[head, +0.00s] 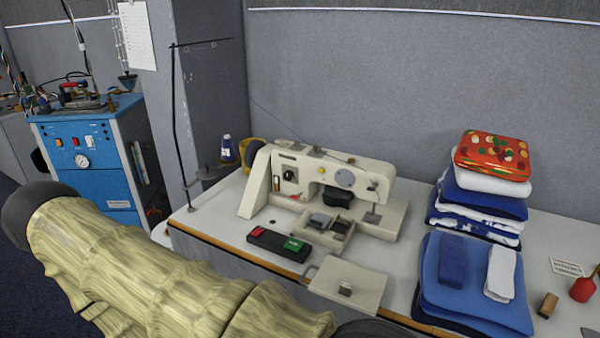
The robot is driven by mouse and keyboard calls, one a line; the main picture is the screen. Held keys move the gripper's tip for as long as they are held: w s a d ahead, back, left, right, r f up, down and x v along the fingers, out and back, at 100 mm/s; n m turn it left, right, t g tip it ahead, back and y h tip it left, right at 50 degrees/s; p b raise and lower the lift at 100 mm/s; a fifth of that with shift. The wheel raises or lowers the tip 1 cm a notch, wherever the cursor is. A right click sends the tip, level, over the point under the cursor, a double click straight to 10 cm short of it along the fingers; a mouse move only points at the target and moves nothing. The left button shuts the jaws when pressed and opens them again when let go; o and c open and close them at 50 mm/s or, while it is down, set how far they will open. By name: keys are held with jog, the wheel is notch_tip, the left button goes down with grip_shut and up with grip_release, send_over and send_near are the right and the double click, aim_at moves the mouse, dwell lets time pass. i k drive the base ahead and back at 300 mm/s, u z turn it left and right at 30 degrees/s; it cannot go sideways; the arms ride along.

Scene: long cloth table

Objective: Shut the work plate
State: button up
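A cream sewing machine (262,180) stands on the long table. The work plate looks to be the cream flat panel (362,278) lying swung out in front of the machine, near the table's front edge, with a small metal piece on it. Behind it, the machine's front shows an open recess (342,228) with grey parts inside. The plate is apart from the recess, and its hinge cannot be made out. My arm in its tan sleeve crosses the lower left, with a dark part of it at the bottom edge. My gripper is out of the picture.
A black box with red and green buttons (265,241) sits left of the plate. Folded blue cloths (470,285) lie to its right, with a taller stack (478,210) behind. A thread stand (180,120) rises at the table's left end. A blue steam unit (95,150) stands beyond.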

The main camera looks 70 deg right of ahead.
aim_at(369, 285)
jog(key=u, duration=0.05)
jog(key=i, duration=1.15)
jog(key=z, duration=3.25)
jog(key=i, duration=0.5)
jog(key=z, duration=0.45)
jog(key=k, duration=0.65)
jog(key=u, duration=0.6)
jog(key=i, duration=0.1)
jog(key=z, duration=0.15)
